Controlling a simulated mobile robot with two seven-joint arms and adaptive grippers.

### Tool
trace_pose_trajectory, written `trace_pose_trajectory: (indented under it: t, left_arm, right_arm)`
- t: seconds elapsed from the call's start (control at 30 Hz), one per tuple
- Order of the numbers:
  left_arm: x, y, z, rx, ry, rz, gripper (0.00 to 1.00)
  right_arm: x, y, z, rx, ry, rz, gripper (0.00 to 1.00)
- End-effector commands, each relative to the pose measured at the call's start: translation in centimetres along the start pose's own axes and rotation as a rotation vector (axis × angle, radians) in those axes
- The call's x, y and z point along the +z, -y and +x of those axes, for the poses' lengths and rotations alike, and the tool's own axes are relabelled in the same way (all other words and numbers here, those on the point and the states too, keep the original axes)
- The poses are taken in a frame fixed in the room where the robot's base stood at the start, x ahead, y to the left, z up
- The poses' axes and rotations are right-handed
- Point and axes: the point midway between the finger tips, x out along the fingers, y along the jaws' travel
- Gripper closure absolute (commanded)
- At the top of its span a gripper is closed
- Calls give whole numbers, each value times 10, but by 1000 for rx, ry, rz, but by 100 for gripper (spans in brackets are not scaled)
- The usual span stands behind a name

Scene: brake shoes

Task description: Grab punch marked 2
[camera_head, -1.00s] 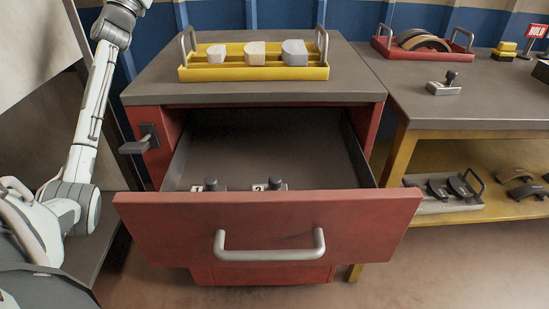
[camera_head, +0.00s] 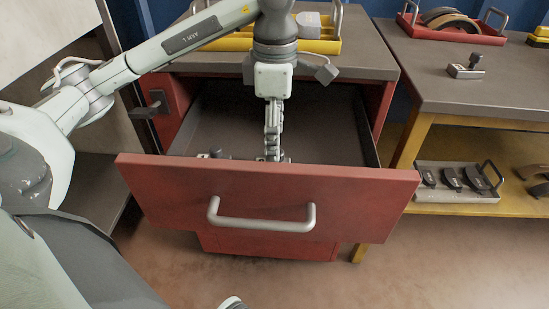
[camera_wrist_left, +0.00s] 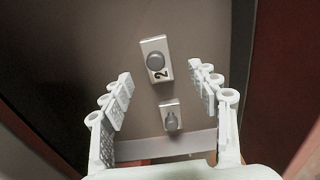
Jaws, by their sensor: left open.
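The punch marked 2 (camera_wrist_left: 154,60) shows in the left wrist view as a dark round knob on a pale block with a "2" label. It lies on the drawer floor, ahead of and between the spread fingers. My left gripper (camera_wrist_left: 166,95) is open and empty. In the head view my left gripper (camera_head: 273,155) points down into the open drawer and largely hides that punch. A second, similar punch (camera_wrist_left: 171,117) shows in the left wrist view; its label is not readable. In the head view another knob (camera_head: 216,154) sits left of the gripper, partly behind the drawer front.
The red drawer front (camera_head: 265,205) with its grey handle (camera_head: 262,222) stands between me and the punches. A yellow tray (camera_head: 325,46) is on the cabinet top, partly behind my arm. A workbench (camera_head: 490,95) with a red tray (camera_head: 455,36) stands right.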

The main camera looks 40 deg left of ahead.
Motion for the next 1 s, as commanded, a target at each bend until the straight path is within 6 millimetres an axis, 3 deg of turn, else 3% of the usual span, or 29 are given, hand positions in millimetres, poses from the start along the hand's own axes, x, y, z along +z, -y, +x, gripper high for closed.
trace_pose_trajectory:
  t: [0.43, 0.77, 1.0]
  left_arm:
    - [-4, -4, 60, -5, 2, -3, 40]
    - [-4, -4, 68, -4, 5, -4, 40]
    - [-4, -4, 68, -4, 6, -4, 68]
  right_arm:
    - [0, -1, -4, 2, -4, 1, 80]
    - [0, -1, -6, 2, -3, 2, 80]
    - [0, -1, -5, 2, -3, 2, 80]
